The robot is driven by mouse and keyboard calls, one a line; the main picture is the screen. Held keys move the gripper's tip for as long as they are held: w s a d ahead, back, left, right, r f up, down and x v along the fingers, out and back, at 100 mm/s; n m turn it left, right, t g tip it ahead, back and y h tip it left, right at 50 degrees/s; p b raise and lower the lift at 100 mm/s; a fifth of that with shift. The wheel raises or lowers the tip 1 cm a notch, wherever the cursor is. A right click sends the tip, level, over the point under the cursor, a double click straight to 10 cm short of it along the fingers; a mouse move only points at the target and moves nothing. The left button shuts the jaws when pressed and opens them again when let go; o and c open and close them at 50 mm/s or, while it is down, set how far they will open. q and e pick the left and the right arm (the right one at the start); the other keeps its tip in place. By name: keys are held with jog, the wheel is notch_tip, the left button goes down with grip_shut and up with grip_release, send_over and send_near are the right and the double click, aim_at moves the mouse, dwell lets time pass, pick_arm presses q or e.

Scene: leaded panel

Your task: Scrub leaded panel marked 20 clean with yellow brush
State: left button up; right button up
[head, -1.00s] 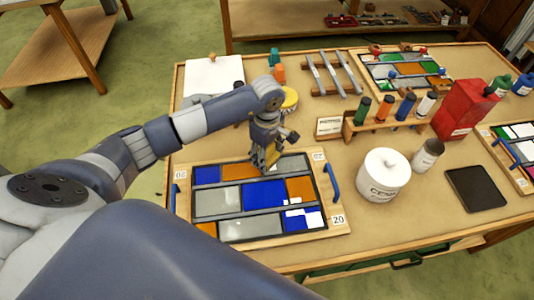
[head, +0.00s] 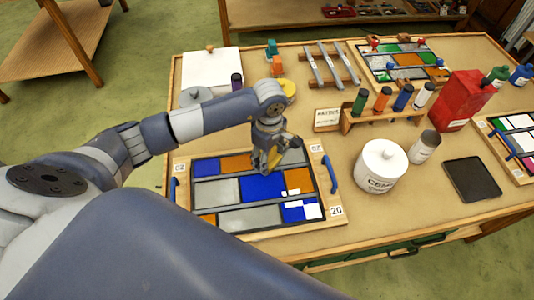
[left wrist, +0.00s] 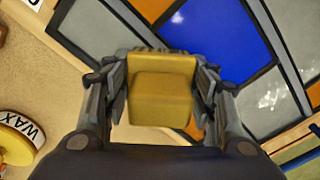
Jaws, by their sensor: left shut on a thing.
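The leaded panel marked 20 (head: 219,190) lies flat in a wooden frame on the near left of the bench, with blue, orange, white and grey panes. My left gripper (head: 268,168) is over the panel's far part, right of the middle. It is shut on the yellow brush (left wrist: 161,92), whose block shows between the fingers in the left wrist view. Whether the bristles touch the glass is hidden. The panel's blue, orange and greyish panes (left wrist: 215,38) also show in that view. My right gripper is not in view.
Blue handles (head: 331,174) stand at the panel's sides. A white lidded jar (head: 380,168) and metal can (head: 425,147) are to the right, with a bottle rack (head: 388,116) behind. A wax tin (left wrist: 18,135) shows in the left wrist view.

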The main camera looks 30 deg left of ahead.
aim_at(283, 187)
pick_arm(q)
jog(key=shift+s+d, duration=0.6)
jog(key=shift+d, duration=0.35)
jog(key=shift+d, duration=0.1)
jog(key=shift+s+d, duration=0.6)
jog(key=shift+d, duration=0.15)
jog(key=shift+s+d, duration=0.3)
jog(key=shift+d, duration=0.1)
jog(key=shift+s+d+b, duration=0.2)
jog(key=shift+s+d, duration=0.25)
jog(key=shift+d, duration=0.25)
jog(key=shift+s+d+b, duration=0.2)
jog(key=shift+s+d, duration=0.25)
jog(key=shift+d, duration=0.2)
